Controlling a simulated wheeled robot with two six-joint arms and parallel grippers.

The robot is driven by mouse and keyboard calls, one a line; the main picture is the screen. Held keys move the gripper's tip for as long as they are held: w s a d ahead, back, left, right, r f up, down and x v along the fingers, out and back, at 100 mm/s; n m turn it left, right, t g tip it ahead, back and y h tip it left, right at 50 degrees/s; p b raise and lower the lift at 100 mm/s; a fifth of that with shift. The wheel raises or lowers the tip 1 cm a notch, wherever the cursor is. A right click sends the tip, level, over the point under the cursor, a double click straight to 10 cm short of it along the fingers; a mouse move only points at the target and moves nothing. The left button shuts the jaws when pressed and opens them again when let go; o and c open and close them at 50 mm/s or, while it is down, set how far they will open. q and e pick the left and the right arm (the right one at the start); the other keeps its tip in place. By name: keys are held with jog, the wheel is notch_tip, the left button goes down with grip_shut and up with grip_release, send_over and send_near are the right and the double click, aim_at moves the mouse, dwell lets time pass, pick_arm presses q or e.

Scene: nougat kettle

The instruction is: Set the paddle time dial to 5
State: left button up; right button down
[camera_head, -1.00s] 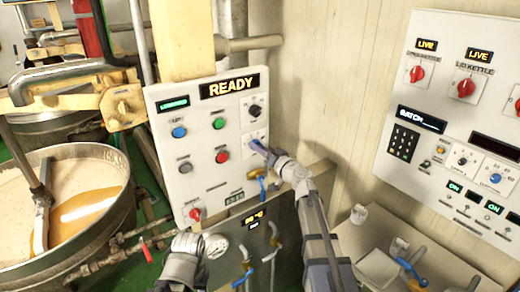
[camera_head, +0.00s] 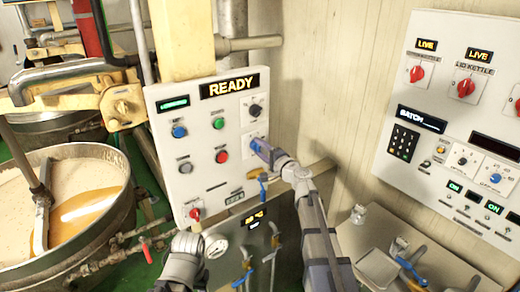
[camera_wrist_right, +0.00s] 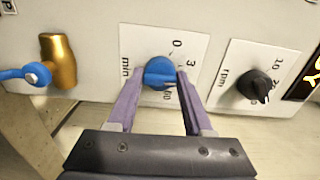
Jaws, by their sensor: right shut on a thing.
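The paddle time dial is a blue knob (camera_wrist_right: 160,72) on a white plate marked "min", with 0 and 3 legible in the right wrist view. My right gripper (camera_wrist_right: 158,82) is shut on this knob, one purple finger on each side. I cannot tell which number the knob points at. In the head view the right gripper (camera_head: 258,147) reaches the white control panel (camera_head: 200,95) and mostly hides the knob. The panel's display reads READY. My left arm's end (camera_head: 183,262) is low in front of the panel; its fingers cannot be made out.
A black rpm dial (camera_wrist_right: 257,86) sits close beside the blue knob. A brass valve with a blue handle (camera_wrist_right: 58,62) is on the other side. A kettle (camera_head: 85,165) stands at the left; a second panel (camera_head: 450,110) is on the wall at the right.

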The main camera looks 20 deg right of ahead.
jog(key=shift+m, duration=2.3)
jog(key=shift+c, duration=1.5)
grip_release()
jog(key=v, duration=0.7)
jog(key=shift+s+d, duration=0.15)
jog(key=shift+s, duration=0.2)
